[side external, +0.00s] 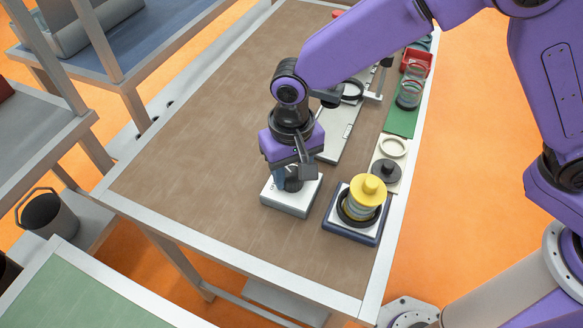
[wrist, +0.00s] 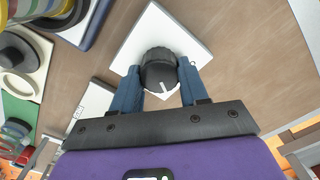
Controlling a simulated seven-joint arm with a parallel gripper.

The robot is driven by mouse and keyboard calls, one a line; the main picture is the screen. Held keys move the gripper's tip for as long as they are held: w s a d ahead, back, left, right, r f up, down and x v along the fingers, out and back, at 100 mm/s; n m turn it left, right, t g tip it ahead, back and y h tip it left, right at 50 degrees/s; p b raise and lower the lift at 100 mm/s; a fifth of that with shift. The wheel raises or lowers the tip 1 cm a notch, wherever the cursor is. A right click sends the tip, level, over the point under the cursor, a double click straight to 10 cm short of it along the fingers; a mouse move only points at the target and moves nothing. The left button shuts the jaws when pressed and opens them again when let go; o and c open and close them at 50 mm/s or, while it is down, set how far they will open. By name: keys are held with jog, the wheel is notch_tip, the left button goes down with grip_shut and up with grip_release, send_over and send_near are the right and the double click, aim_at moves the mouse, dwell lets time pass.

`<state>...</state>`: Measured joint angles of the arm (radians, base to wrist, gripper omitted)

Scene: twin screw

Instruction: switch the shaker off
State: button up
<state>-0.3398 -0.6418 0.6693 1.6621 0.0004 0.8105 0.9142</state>
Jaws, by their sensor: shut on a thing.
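A white control box (side external: 283,202) with a black round knob (wrist: 158,70) sits on the table near its front. My gripper (side external: 291,181) points down over the box, and its blue fingers are shut on the knob from both sides. In the wrist view the knob sits between the fingertips, and a short white mark shows on it. The shaker (side external: 352,234), a dark blue base with a white top and a black ring, stands just right of the box. A jar with a yellow lid (side external: 368,191) stands in the ring. The knob is mostly hidden in the side view.
Behind the shaker are a pale plate (side external: 378,172) with a grey knobbed lid and a white ring, a green mat (side external: 402,121) with glass jars, and a red bin (side external: 417,61). A long pale plate (side external: 336,140) lies behind my gripper. The table's left is clear.

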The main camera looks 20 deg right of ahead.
aim_at(290, 173)
jog(key=shift+n, duration=0.3)
jog(key=n, duration=0.5)
jog(key=shift+a+n, duration=0.1)
jog(key=shift+n, duration=0.2)
jog(key=n, duration=0.5)
jog(key=shift+n, duration=0.3)
jog(key=shift+a, duration=0.1)
jog(key=o, duration=1.1)
jog(key=shift+c, duration=0.2)
notch_tip(290, 173, up, 17)
jog(key=shift+r, duration=0.2)
